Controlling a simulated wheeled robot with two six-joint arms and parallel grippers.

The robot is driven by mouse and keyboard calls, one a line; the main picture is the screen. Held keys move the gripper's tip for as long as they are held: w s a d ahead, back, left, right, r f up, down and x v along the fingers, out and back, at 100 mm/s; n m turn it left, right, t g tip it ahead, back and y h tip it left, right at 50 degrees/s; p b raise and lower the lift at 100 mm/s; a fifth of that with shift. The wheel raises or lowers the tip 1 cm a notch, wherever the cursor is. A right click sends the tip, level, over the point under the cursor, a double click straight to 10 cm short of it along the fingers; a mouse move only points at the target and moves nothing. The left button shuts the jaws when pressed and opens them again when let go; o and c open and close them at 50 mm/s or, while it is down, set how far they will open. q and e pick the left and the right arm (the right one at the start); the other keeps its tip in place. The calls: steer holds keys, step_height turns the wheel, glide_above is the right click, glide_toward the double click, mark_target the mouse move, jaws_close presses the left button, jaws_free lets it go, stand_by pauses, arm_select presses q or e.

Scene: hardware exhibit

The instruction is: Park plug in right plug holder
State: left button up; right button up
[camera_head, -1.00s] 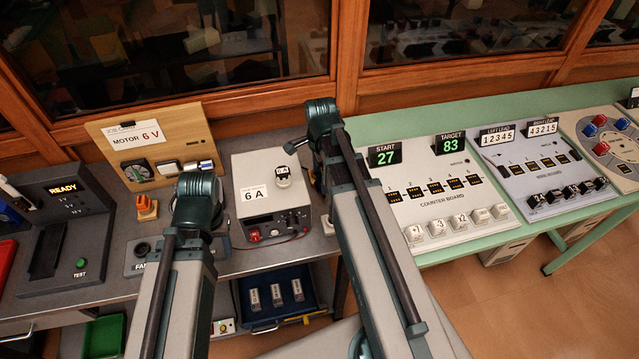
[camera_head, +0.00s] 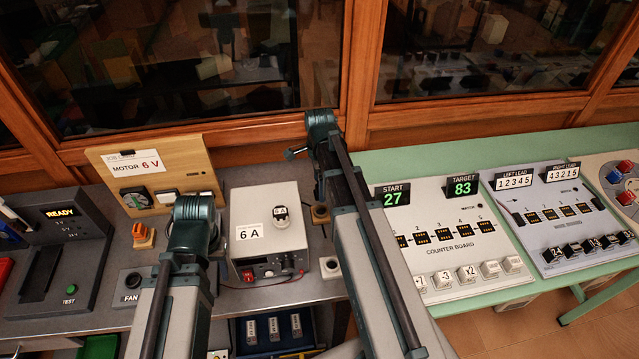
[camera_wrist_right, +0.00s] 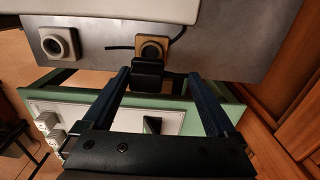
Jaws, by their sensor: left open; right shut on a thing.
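In the right wrist view my right gripper (camera_wrist_right: 158,74) is shut on a black plug (camera_wrist_right: 148,74). The plug is right in front of a tan square holder (camera_wrist_right: 152,45) with a round centre; I cannot tell whether it is seated in it. A grey holder (camera_wrist_right: 60,42) with a dark round opening is to the left. In the head view the tan holder (camera_head: 320,213) and the grey one (camera_head: 330,267) show beside my right arm, right of the 6 A box. My left gripper (camera_head: 217,264) is open, mostly hidden below its wrist, left of that box.
The white 6 A power box (camera_head: 268,236) stands between my arms. A wooden MOTOR 6 V board (camera_head: 160,180) and an orange part (camera_head: 142,234) are at left. The green table (camera_head: 415,160) with the counter board (camera_head: 450,232) is at right. A wood-framed glass case runs along the back.

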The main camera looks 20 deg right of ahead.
arm_select(q)
steer(key=shift+f+b, duration=2.1)
steer(key=shift+f, duration=0.25)
arm_select(e)
steer(key=shift+f, duration=2.4)
arm_select(q)
steer(key=shift+f+b, duration=1.1)
arm_select(e)
steer(key=shift+f, duration=1.05)
steer(key=o, duration=1)
arm_select(q)
steer(key=shift+r, duration=0.15)
arm_select(e)
steer(key=shift+r, duration=0.1)
steer(key=shift+r+p, duration=3.45)
steer(key=shift+p, duration=0.1)
arm_select(q)
step_height(320, 180, up, 7)
arm_select(e)
steer(key=shift+s+f, duration=0.1)
